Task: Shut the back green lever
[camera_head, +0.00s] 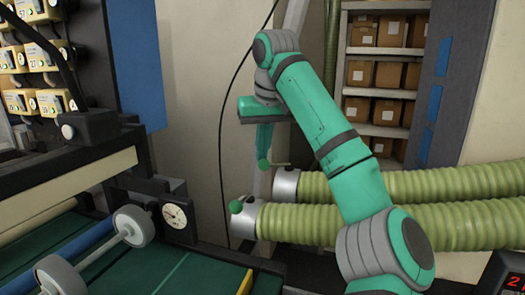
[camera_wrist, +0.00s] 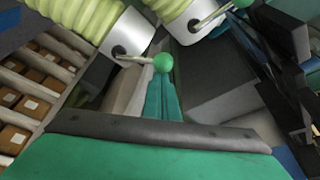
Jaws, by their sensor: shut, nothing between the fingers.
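The back green lever has a green ball knob (camera_head: 264,163) on a thin metal rod, on the metal collar (camera_head: 285,184) of the rear hose. In the wrist view its knob (camera_wrist: 163,63) sticks out from the left collar. My gripper (camera_head: 264,150) points down with its fingers together, empty, its tips right at this knob. In the wrist view the fingers (camera_wrist: 163,95) line up with the knob; I cannot tell whether they touch it. The front lever's knob (camera_head: 236,207) is lower and nearer; its rod (camera_wrist: 215,17) shows at the wrist view's top.
Two ribbed yellow-green hoses (camera_head: 350,224) run to the right below my arm. A shelf with cardboard boxes (camera_head: 375,75) stands behind. The rewinder with rollers and a round gauge (camera_head: 174,216) fills the left. A pale wall panel (camera_head: 195,110) stands behind my gripper.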

